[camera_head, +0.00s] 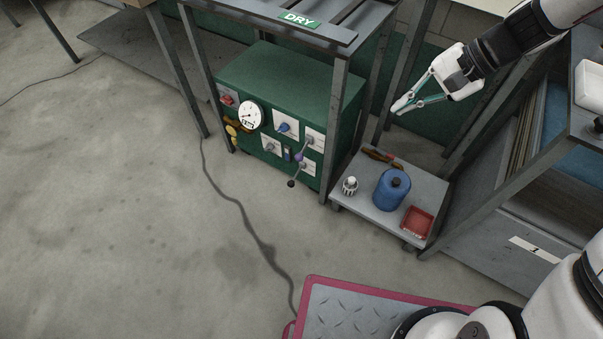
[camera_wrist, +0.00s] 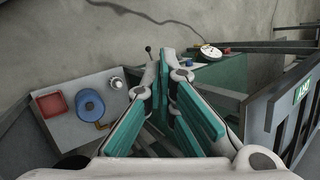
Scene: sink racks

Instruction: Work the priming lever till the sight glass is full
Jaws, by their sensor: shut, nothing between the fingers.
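The green machine cabinet (camera_head: 290,80) stands under the rack, with controls on its front. A lever with a black ball end (camera_head: 291,183) sticks out low at the panel's right; I take it as the priming lever. It shows in the wrist view as a black ball (camera_wrist: 148,48) beyond my fingertips. A small dark upright window with blue in it (camera_head: 288,155) may be the sight glass; its level is too small to read. My gripper (camera_head: 399,107) is shut and empty, in the air right of the cabinet, apart from the lever. It also shows in the wrist view (camera_wrist: 166,58).
A round dial (camera_head: 250,115), a red switch (camera_head: 226,99) and a blue knob (camera_head: 284,127) share the panel. A low trolley (camera_head: 366,206) right of it carries a blue jug (camera_head: 391,190) and red tray (camera_head: 417,222). Rack legs flank the panel. Floor in front is open.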

